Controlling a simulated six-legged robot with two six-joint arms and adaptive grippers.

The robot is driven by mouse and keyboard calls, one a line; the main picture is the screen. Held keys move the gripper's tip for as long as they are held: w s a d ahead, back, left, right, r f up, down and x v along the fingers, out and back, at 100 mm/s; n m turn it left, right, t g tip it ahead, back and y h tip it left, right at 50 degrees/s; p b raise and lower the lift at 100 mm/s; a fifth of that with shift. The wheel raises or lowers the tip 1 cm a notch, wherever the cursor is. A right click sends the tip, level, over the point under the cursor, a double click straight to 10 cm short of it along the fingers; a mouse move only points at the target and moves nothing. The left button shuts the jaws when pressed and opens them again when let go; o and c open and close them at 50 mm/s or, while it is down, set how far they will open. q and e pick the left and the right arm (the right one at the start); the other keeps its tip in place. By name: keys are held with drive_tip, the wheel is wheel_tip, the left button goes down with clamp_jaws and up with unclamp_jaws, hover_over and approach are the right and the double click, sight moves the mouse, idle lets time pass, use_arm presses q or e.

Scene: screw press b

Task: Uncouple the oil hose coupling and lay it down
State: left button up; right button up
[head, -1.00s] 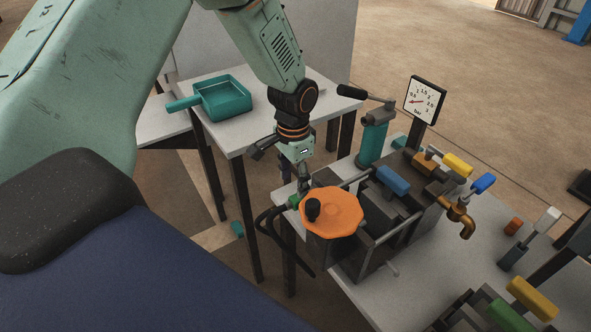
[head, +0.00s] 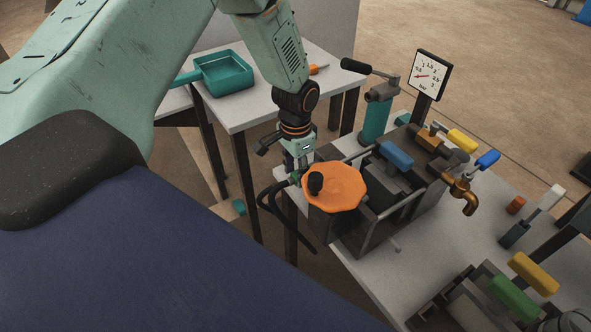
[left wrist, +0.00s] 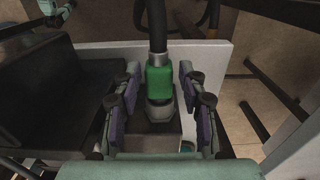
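The oil hose coupling has a green collar (left wrist: 160,80) at the end of a black hose, which also shows in the head view (head: 273,202). In the left wrist view the collar sits on a grey metal fitting (left wrist: 159,112) at the press's dark side. My left gripper (left wrist: 161,92) is open, with one finger on each side of the coupling and visible gaps between. In the head view, my left gripper (head: 298,167) points down beside the orange handwheel (head: 338,188) and partly hides the coupling. My right gripper is not in view.
A teal tray (head: 224,74) stands on the grey side table (head: 238,117). A pressure gauge (head: 432,76), a teal pump (head: 377,115) and a brass tap (head: 462,194) stand around the press. Colored blocks and levers crowd the right side. The side table has bare surface beside the tray.

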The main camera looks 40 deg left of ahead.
use_arm(q)
clamp_jaws()
idle(0.6)
